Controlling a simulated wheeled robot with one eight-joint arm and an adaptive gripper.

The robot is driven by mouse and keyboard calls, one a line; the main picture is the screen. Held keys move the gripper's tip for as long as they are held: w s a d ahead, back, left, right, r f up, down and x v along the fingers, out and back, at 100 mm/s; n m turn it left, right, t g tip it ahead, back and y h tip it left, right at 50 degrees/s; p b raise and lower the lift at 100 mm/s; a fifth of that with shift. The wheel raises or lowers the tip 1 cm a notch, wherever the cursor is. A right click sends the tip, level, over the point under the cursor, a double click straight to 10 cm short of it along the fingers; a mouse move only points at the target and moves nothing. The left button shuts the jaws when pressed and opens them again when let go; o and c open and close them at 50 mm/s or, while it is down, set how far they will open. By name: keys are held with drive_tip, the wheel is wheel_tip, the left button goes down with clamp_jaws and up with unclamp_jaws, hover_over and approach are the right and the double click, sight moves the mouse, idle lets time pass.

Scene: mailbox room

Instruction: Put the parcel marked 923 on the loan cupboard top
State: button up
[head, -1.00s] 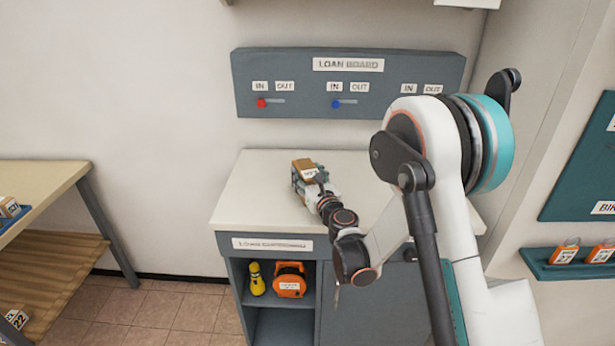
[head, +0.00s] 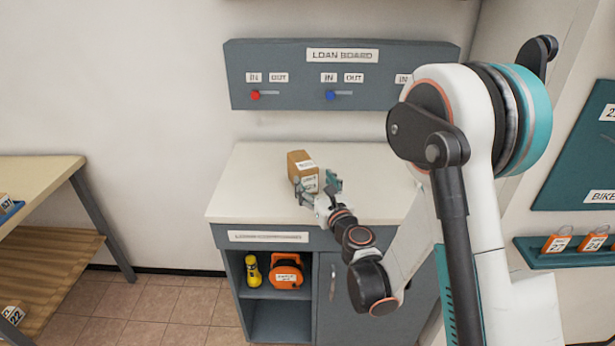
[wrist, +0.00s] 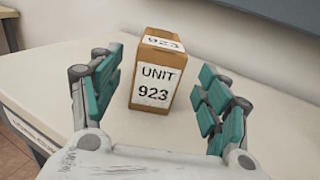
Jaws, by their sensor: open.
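The parcel (head: 299,165) is a small brown box with white labels. In the wrist view its label reads UNIT 923 (wrist: 155,75). It stands upright on the pale top of the loan cupboard (head: 252,190), toward the back half. My gripper (head: 318,187) is open in front of the parcel. In the wrist view the teal finger pads stand apart on either side, with the parcel beyond and between them and a gap to each pad. The cupboard top (wrist: 55,85) shows around the parcel there.
The loan board (head: 300,95) with red and blue sliders hangs on the wall behind. A yellow torch (head: 253,270) and an orange case (head: 286,272) sit in the cupboard's open shelf. A wooden table (head: 35,190) stands at left. The cupboard top is otherwise clear.

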drive_tip(key=shift+b+v, duration=0.75)
drive_tip(key=shift+v, duration=0.4)
drive_tip(key=shift+s+r+n, duration=0.15)
drive_tip(key=shift+r+n, duration=0.1)
drive_tip(key=shift+n, duration=0.05)
drive_tip(key=s+d+r+n+g, duration=0.15)
drive_tip(key=s+r+n, duration=0.3)
drive_tip(key=n, duration=0.45)
drive_tip(key=s+r+n+g, duration=0.35)
drive_tip(key=s+n, duration=0.25)
drive_tip(key=n, duration=0.2)
drive_tip(key=s+d+f+n+g+h, duration=0.1)
drive_tip(key=s+d+n+g+h, duration=0.1)
drive_tip(key=s+d+n, duration=0.5)
drive_tip(key=s+d+f+n+g+h, duration=0.2)
drive_tip(key=s+d+n+h, duration=0.2)
drive_tip(key=s, duration=1.1)
drive_tip(key=d+n, duration=0.3)
drive_tip(key=shift+d+f+g, duration=0.15)
drive_tip(key=shift+d+g, duration=0.1)
drive_tip(key=shift+g, duration=0.15)
